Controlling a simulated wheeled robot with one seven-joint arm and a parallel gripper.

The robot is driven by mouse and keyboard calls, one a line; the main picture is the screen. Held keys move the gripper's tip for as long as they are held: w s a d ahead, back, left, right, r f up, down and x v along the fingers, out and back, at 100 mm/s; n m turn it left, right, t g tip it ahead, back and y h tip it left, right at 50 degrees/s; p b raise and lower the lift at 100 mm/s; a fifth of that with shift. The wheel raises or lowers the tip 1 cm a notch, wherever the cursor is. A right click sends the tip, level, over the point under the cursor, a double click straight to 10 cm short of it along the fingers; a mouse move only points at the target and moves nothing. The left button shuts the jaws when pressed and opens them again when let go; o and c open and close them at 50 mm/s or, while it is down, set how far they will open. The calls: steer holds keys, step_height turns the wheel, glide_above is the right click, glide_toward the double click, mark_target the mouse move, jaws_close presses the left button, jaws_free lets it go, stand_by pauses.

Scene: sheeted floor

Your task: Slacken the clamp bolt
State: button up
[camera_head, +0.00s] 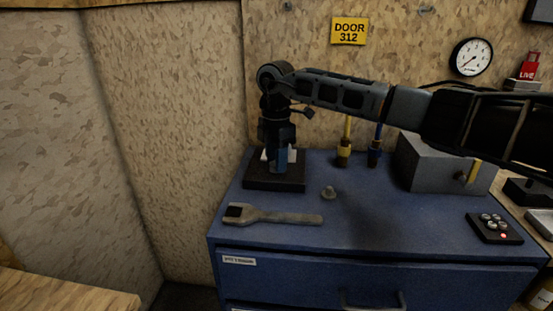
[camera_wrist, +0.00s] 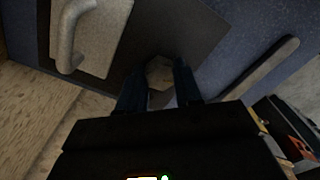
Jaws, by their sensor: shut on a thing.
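The clamp stands on a dark base plate (camera_head: 262,185) at the back left of the blue cabinet top. In the wrist view, the bolt's pale hexagonal head (camera_wrist: 159,69) sits between my fingertips over the dark plate (camera_wrist: 205,32). My gripper (camera_head: 279,163) points down over the plate and is shut on the bolt head; it also shows in the wrist view (camera_wrist: 158,86). A pale block with a bent grey bar (camera_wrist: 72,40) lies beside the bolt. My gripper hides most of the clamp in the head view. A grey open-ended spanner (camera_head: 275,216) lies in front of the plate.
Yellow (camera_head: 345,152) and blue (camera_head: 375,152) upright tools stand behind. A grey box (camera_head: 425,165) and a button pad (camera_head: 494,228) are at right. A wood wall rises close at left.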

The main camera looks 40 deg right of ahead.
steer(key=n, duration=0.9)
steer(key=shift+w, duration=0.15)
steer(key=n, duration=0.4)
steer(key=shift+n+b, duration=0.3)
steer(key=n, duration=0.4)
steer(key=shift+a, duration=0.1)
steer(key=n, duration=0.5)
steer(key=shift+b, duration=0.4)
steer(key=n, duration=0.4)
steer(key=shift+a+n, duration=0.15)
steer(key=shift+n, duration=0.15)
steer(key=n, duration=0.4)
steer(key=shift+n, duration=2.7)
